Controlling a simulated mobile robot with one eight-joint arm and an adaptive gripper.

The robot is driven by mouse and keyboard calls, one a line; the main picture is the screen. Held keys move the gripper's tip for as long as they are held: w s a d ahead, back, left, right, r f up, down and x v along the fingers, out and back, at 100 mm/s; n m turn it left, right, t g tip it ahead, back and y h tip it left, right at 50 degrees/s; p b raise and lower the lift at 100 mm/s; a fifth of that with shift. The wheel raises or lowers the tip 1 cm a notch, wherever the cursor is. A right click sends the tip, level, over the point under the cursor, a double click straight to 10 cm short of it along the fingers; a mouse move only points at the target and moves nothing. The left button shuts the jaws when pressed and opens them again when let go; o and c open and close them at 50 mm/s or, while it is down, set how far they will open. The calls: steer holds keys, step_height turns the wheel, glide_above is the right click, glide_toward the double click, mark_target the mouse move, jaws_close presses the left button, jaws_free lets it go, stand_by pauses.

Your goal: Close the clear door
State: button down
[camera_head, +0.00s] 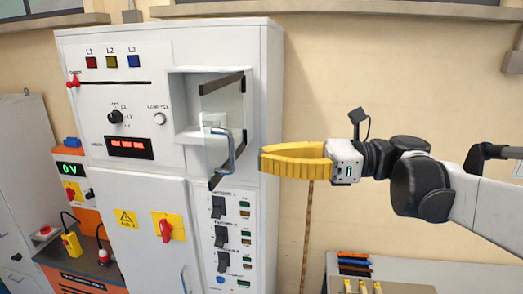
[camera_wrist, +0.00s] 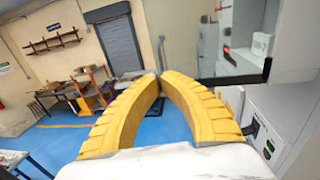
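The clear door (camera_head: 220,108) is a glass panel with dark edges on the white cabinet. It stands open, angled out from a recess, and carries a grey-blue handle (camera_head: 231,152). In the wrist view the glass (camera_wrist: 205,35) fills the upper right, beyond the right finger. My gripper (camera_head: 263,164) has yellow ribbed fingers and sits just right of the door and handle, apparently apart from them. In the wrist view its fingertips (camera_wrist: 160,75) come together with nothing between them. The exact gap from fingertips to door is unclear.
The cabinet front (camera_head: 120,100) has lamps, knobs and a red display. Switches (camera_head: 219,208) sit below the door. A white unit (camera_head: 215,120) is inside the recess. The bare wall lies behind my gripper. A bench (camera_head: 375,272) stands at lower right.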

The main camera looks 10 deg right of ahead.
mark_target(210, 159)
steer(key=shift+p+x, duration=0.5)
steer(key=shift+x, duration=1.55)
steer(key=shift+w+a+m+t+h, duration=0.2)
steer(key=shift+a+m+t+h, duration=0.2)
steer(key=shift+a+m+t, duration=0.75)
steer(key=shift+m+t+h, duration=0.35)
steer(key=shift+t+h, duration=0.05)
steer(key=shift+t, duration=0.55)
steer(key=x, duration=0.3)
steer(key=s+x, duration=0.1)
steer(key=x, duration=0.2)
steer(key=shift+a, duration=0.3)
steer(key=w+a+m+t+h+b, duration=0.2)
steer(key=w+a, duration=0.2)
steer(key=w, duration=0.5)
steer(key=w+a+m+t+h+b, duration=0.2)
steer(key=w+a, duration=0.3)
steer(key=w, duration=0.4)
steer(key=shift+r+t+b, duration=0.15)
steer(key=shift+t+b, duration=0.45)
steer(key=shift+t, duration=0.1)
steer(key=shift+w, duration=0.1)
